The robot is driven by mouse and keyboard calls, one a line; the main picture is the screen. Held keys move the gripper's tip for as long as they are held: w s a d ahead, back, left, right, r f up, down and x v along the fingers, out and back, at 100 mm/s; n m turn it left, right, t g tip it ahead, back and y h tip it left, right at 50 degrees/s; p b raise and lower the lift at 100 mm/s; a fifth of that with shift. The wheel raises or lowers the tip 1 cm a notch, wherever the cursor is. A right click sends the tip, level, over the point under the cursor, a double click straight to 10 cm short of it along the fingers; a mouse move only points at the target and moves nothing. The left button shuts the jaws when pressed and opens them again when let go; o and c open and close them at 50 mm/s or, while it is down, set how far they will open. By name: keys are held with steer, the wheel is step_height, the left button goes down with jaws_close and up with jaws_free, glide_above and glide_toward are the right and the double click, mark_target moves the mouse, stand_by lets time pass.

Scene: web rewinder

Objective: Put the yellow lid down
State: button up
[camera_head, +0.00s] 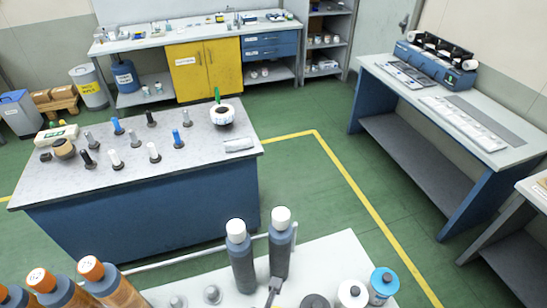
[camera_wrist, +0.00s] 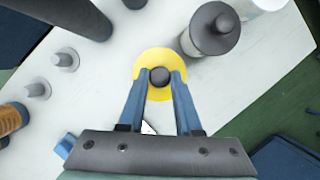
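The yellow lid (camera_wrist: 160,55) is a round yellow disc with a dark knob (camera_wrist: 160,75) in its middle. It shows in the middle of the wrist view, over the pale tabletop (camera_wrist: 215,95). My gripper (camera_wrist: 160,76) has its two blue fingers on either side of the knob, closed against it. I cannot tell how high the lid is above the tabletop.
A dark grey jar (camera_wrist: 205,38) stands close to the lid's upper right in the wrist view. Grey pegs (camera_wrist: 65,60) are to the left. Two dark bottles with white caps (camera_head: 240,260) stand on the same table. Bare tabletop lies right of the lid.

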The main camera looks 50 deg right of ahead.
steer(key=o, duration=0.3)
steer(key=shift+o, duration=0.2)
steer(key=shift+r, duration=0.3)
steer(key=v, duration=1.2)
steer(key=shift+r+b, duration=0.25)
steer(key=shift+b, duration=0.05)
steer(key=shift+a, duration=0.1)
